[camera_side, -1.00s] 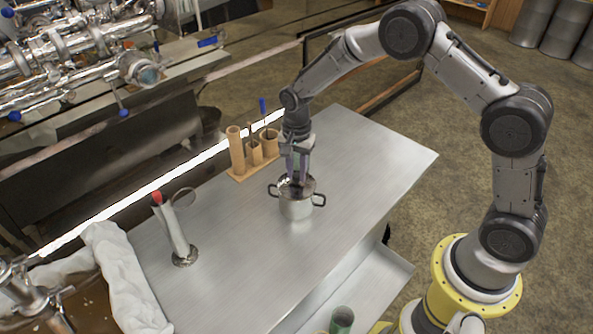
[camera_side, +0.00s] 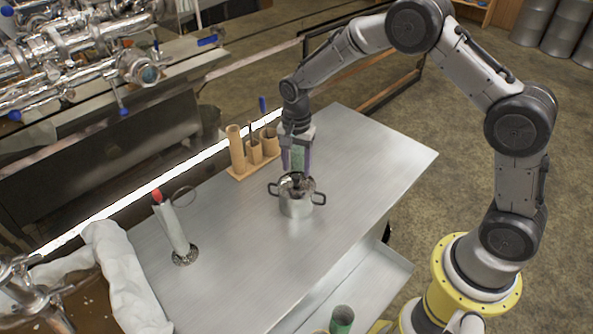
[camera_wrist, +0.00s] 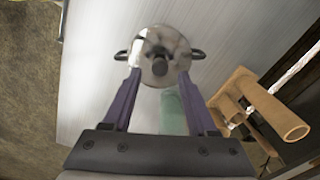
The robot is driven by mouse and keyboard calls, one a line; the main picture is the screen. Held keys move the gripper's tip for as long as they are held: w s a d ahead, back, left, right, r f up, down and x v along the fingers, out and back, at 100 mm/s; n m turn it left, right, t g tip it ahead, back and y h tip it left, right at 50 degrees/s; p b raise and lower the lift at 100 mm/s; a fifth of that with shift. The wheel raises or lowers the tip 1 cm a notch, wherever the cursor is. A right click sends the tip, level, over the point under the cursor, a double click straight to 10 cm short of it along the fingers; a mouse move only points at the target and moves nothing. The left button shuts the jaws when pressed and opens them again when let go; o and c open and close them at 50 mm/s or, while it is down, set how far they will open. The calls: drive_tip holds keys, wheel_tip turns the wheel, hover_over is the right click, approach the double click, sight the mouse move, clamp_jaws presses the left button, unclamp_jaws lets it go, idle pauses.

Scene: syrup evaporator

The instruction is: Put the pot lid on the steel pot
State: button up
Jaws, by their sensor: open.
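The steel pot (camera_side: 296,207) stands upright on the metal table, with dark handles on both sides. The pot lid (camera_wrist: 163,47) is a shiny disc with a dark knob, and in the wrist view it covers the pot's mouth. In the side view the lid (camera_side: 290,188) lies at the pot's rim; whether it sits fully flat is hard to tell there. My gripper (camera_side: 296,172) is open just above the lid, its purple fingers spread apart. In the wrist view my gripper (camera_wrist: 160,75) has one finger to each side of the knob, with nothing held.
A wooden holder with several cups (camera_side: 252,152) stands behind the pot at the table's back edge. A paper-towel-like roll on a stand (camera_side: 175,230) with a red top is at left. The metal table (camera_side: 360,165) is clear to the right.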

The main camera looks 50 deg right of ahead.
sight(296, 175)
drive_tip(key=s+r+n+t, duration=0.1)
drive_tip(key=s+r+n, duration=0.35)
drive_tip(key=r, duration=1.35)
drive_tip(key=s+r+n+t, duration=0.1)
drive_tip(key=s+n, duration=0.2)
drive_tip(key=s, duration=0.5)
drive_tip(key=s+d+r+n+t, duration=0.1)
drive_tip(key=s+r+n+t, duration=0.1)
drive_tip(key=s, duration=0.7)
drive_tip(key=s+d+r+n+t, duration=0.1)
drive_tip(key=s+n, duration=0.3)
drive_tip(key=s, duration=0.4)
drive_tip(key=shift+s+r+t, duration=0.15)
drive_tip(key=shift+r+t, duration=0.15)
drive_tip(key=shift+d, duration=0.1)
